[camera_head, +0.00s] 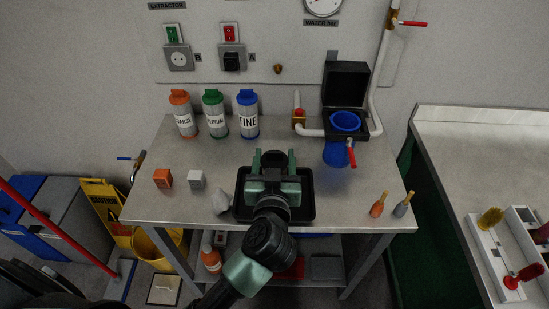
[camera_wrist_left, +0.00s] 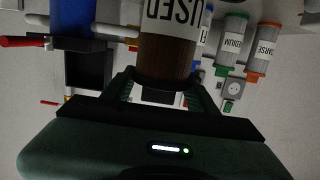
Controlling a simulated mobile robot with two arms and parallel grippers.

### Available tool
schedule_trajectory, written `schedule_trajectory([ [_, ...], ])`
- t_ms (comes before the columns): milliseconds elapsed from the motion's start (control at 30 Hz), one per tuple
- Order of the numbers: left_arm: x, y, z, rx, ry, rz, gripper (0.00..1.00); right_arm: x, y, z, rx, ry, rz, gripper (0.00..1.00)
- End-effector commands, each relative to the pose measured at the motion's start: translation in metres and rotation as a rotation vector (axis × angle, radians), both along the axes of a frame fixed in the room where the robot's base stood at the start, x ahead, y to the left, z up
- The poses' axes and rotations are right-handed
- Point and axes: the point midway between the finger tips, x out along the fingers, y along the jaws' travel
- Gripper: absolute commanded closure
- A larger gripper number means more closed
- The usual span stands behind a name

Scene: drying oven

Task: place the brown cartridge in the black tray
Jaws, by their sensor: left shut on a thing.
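My left gripper (camera_head: 273,158) reaches over the black tray (camera_head: 308,212) on the steel table. In the left wrist view its two fingers (camera_wrist_left: 163,85) are shut on the brown cartridge (camera_wrist_left: 168,58), which has a white label reading "USED". In the head view my gripper and arm hide the cartridge. The tray shows around my wrist, and its inside is mostly covered by my arm. I cannot tell the cartridge's height above the tray. My right gripper is not in view.
Orange (camera_head: 186,119), green (camera_head: 216,117) and blue (camera_head: 248,118) capped canisters stand at the back left. Small orange (camera_head: 163,178) and white (camera_head: 196,179) blocks lie left of the tray. A blue valve piece (camera_head: 337,154) is behind right. Two brushes (camera_head: 377,206) (camera_head: 402,206) stand right.

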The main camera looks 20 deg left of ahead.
Motion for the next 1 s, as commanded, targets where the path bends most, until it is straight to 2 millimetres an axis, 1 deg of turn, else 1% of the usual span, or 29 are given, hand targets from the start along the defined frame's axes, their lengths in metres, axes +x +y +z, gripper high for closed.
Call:
schedule_trajectory([
  [167,0.0,0.0,-0.002,0.002,0.0,0.0,1.0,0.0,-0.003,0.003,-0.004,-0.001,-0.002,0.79],
  [200,0.0,0.0,-0.002,0.001,0.0,0.0,0.31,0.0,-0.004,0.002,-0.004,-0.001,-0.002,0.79],
  [233,0.0,0.0,-0.002,0.001,0.0,0.0,0.23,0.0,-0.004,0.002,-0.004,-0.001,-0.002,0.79],
  [267,0.0,0.0,-0.002,0.001,0.0,0.0,0.2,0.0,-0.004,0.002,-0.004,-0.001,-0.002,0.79],
  [633,0.0,0.0,0.001,-0.003,-0.002,0.0,0.2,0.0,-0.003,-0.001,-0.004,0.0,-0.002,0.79],
  [767,-0.017,-0.005,0.002,0.001,0.001,-0.001,0.2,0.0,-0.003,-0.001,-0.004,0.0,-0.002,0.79],
  [1000,-0.067,-0.02,0.009,-0.001,0.003,-0.003,0.2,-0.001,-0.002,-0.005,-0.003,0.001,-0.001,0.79],
])
